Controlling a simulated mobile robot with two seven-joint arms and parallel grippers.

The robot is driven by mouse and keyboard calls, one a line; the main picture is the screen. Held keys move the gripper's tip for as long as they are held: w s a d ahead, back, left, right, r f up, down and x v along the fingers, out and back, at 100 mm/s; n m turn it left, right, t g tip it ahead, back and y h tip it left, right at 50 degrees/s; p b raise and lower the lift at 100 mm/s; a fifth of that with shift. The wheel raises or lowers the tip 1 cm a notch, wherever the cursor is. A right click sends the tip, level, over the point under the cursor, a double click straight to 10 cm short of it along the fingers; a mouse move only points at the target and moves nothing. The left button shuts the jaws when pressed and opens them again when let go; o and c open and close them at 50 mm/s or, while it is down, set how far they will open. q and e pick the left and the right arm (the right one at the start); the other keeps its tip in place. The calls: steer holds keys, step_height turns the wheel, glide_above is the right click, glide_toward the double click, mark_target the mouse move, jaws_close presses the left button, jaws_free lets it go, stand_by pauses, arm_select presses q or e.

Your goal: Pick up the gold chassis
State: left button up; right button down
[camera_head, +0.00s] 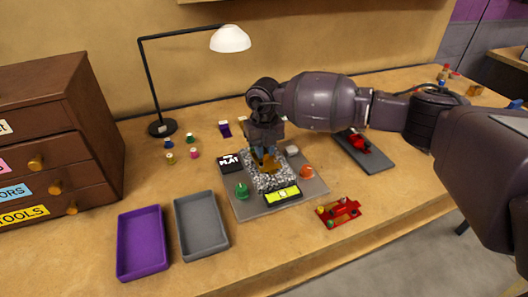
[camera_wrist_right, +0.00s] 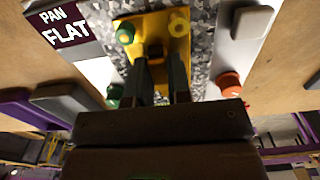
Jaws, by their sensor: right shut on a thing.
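The gold chassis (camera_wrist_right: 157,32) shows in the right wrist view between the fingers of my right gripper (camera_wrist_right: 160,75), with a green and a yellow round part at its far end. In the head view the gold chassis (camera_head: 269,168) is partly hidden under my right gripper (camera_head: 262,155), on or just above the grey gravel patch of the board. I cannot tell whether it touches the gravel. My right gripper points down and is shut on the chassis. My left gripper is in neither view.
The grey board (camera_head: 240,209) carries a green knob (camera_head: 242,191), an orange knob (camera_head: 306,172), a level (camera_head: 283,196) and a "PAN FLAT" sign (camera_head: 229,162). A red chassis (camera_head: 339,212) lies to its right. A purple tray (camera_head: 142,242) and a grey tray (camera_head: 201,226) stand at left.

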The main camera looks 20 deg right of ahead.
step_height(320, 180, up, 9)
steer(key=shift+f+p, duration=0.2)
steer(key=shift+p, duration=0.6)
steer(key=shift+r, duration=0.65)
